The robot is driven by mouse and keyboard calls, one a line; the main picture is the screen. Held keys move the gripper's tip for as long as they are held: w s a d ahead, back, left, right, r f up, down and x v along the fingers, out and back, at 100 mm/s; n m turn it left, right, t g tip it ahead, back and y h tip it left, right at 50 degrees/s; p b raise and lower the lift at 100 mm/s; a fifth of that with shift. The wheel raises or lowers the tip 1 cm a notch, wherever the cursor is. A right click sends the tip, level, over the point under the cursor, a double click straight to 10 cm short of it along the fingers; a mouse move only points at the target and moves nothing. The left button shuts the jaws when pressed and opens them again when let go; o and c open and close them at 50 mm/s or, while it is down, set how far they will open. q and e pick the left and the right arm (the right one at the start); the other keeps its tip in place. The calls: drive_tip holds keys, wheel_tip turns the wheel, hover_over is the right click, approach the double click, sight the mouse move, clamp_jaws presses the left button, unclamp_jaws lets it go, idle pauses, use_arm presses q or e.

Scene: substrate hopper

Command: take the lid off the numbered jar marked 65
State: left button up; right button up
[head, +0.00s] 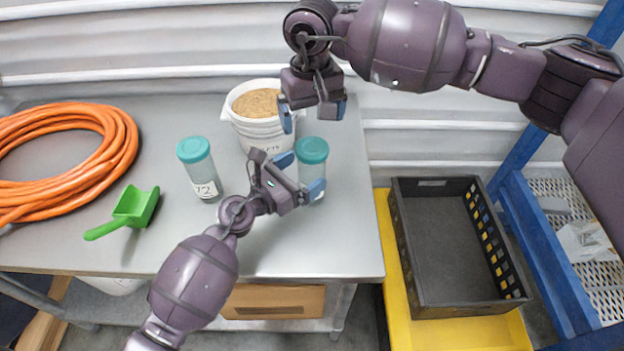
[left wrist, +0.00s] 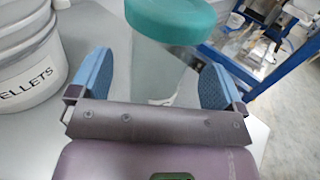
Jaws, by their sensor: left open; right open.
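Two clear jars with teal lids stand upright on the grey table. The left jar (head: 205,178) has a white label whose last digit looks like 2. The right jar (head: 311,170) wears its teal lid (head: 312,150); its number is hidden. My left gripper (head: 300,174) is open, with its blue fingers on either side of the right jar, below the lid. The left wrist view shows this jar (left wrist: 160,72) between the fingers, its lid (left wrist: 172,18) above them. I cannot tell whether they touch it. My right gripper (head: 313,112) is open and empty, above and behind that lid.
A white bucket (head: 262,135) of tan pellets stands just behind the jars. A green scoop (head: 128,212) and an orange hose coil (head: 118,150) lie at left. A black crate (head: 403,225) sits on a yellow surface right of the table.

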use_arm(q)
drive_tip(key=shift+x, duration=1.55)
